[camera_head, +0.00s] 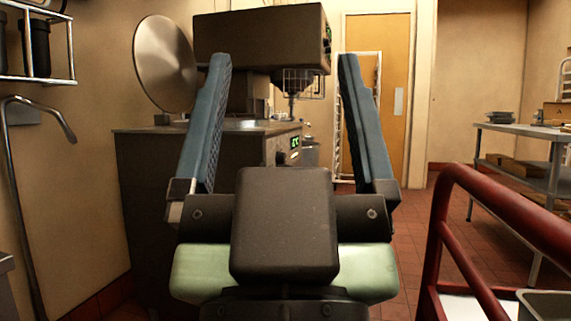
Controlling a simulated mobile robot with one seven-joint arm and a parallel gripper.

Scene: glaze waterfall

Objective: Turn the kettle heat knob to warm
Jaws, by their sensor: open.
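My gripper (284,62) fills the middle of the view. Its two blue padded fingers stand wide apart, with nothing between them. Behind it, what looks like the kettle is a dark steel cabinet (150,200) with a round metal lid (165,63) tilted up on its left. A control panel with a small green display (295,143) is on its right side, seen at a steep angle between my fingers. The heat knob is too small and dark to make out there, so its setting cannot be told. My gripper is in front of the cabinet, apart from the panel.
A large dark machine head (262,40) with a wire guard (298,84) stands behind. A red rail (500,215) is close on the right. A steel table (530,132) is further right. A bent pipe (25,200) is at left.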

